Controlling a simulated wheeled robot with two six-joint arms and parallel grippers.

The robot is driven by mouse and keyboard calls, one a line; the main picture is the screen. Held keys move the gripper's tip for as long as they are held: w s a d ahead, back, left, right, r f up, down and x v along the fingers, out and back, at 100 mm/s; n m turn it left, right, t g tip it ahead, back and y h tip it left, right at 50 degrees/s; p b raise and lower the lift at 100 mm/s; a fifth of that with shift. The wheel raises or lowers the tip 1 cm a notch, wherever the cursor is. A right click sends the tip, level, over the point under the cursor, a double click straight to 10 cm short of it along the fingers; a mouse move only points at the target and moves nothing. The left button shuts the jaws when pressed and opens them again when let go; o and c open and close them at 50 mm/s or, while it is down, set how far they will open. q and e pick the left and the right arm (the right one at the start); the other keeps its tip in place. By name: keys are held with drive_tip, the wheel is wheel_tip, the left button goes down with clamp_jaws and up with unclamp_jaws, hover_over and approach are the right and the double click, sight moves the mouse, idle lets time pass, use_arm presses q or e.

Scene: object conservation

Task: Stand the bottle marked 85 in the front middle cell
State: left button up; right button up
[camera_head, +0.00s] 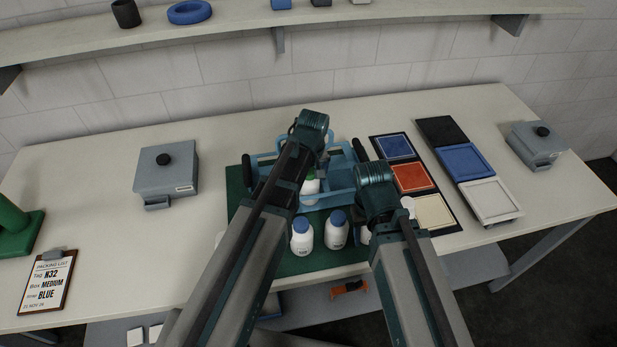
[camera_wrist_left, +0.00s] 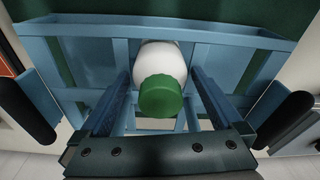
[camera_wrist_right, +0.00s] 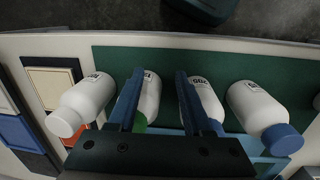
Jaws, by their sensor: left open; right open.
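A white bottle with a green cap (camera_wrist_left: 160,97) stands in the front middle cell of the blue crate (camera_wrist_left: 215,32). In the head view the bottle (camera_head: 310,186) is partly behind my left arm; its mark is not visible. My left gripper (camera_wrist_left: 160,76) is open, its fingers on either side of this bottle. My right gripper (camera_wrist_right: 159,74) is open above the row of bottles in front of the crate. A green-capped bottle (camera_wrist_right: 151,92) and a blue-capped bottle (camera_wrist_right: 207,98) lie partly behind its fingers. Their marks are too small to read surely.
More bottles stand on the green mat: a blue-capped one (camera_wrist_right: 256,106) and a pale-capped one (camera_wrist_right: 88,95). Coloured trays (camera_head: 466,162) lie at the right, a grey box (camera_head: 166,175) and a packing list (camera_head: 47,282) at the left. The table left of the mat has free room.

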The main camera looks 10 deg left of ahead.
use_arm(q)
drive_tip(key=r+p, duration=0.8)
drive_tip(key=s+r+p, duration=0.1)
drive_tip(key=r+p, duration=0.3)
drive_tip(key=shift+s+d+r, duration=0.1)
drive_tip(key=shift+d+r, duration=0.05)
drive_tip(key=shift+d, duration=0.2)
drive_tip(key=s+d+m, duration=0.2)
drive_tip(key=s+m, duration=0.3)
drive_tip(key=s, duration=0.2)
drive_tip(key=s+d+m+g, duration=0.1)
drive_tip(key=s+d+m, duration=0.2)
drive_tip(key=s+m, duration=0.2)
drive_tip(key=s, duration=0.3)
drive_tip(key=shift+d, duration=0.15)
drive_tip(key=shift+g, duration=0.3)
